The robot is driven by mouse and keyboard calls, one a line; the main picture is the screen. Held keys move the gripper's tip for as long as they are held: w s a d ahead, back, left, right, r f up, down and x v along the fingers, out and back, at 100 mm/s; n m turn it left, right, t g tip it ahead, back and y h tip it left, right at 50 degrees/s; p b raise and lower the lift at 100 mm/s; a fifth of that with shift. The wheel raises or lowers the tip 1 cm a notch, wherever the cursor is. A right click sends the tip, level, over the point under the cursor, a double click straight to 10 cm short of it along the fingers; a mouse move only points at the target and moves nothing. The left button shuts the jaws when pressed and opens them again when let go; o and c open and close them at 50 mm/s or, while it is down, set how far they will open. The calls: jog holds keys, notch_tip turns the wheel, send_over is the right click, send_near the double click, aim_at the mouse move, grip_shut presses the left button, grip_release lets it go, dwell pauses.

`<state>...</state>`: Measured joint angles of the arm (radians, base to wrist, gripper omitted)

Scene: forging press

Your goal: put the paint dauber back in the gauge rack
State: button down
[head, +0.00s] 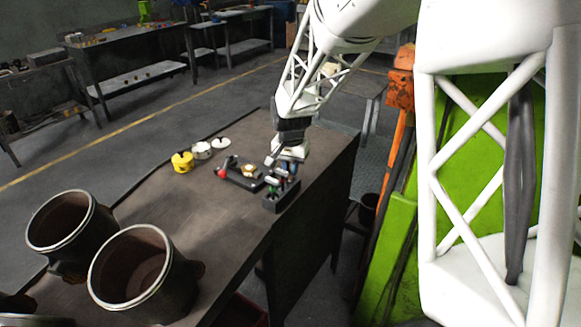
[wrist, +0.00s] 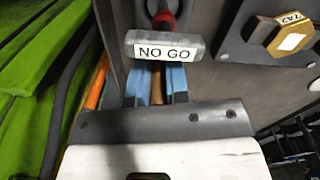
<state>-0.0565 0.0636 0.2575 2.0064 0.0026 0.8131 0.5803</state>
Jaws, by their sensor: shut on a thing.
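My gripper (wrist: 155,84) shows its two blue fingers shut on a slim brown handle (wrist: 156,95), which looks like the paint dauber. The dauber's far end is hidden behind a grey gauge block marked NO GO (wrist: 165,47). In the head view my gripper (head: 279,160) is low over the workbench, close above the dark gauge rack (head: 282,199). Several small coloured tools stand in the rack. I cannot tell whether the dauber touches the rack or sits in a slot.
Beside the rack lies a dark tray (head: 243,181) with a red knob and a brass hexagonal piece (wrist: 290,38). A yellow tin (head: 182,162) and pale round items stand behind it. Two large buckets (head: 143,268) stand front left. The bench's right edge is near the rack.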

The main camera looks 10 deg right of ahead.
jog(key=c, duration=1)
grip_release()
jog(key=shift+c, duration=0.2)
jog(key=shift+r, duration=0.15)
jog(key=shift+r, duration=3.35)
jog(key=shift+r, duration=0.1)
jog(key=shift+r, duration=1.4)
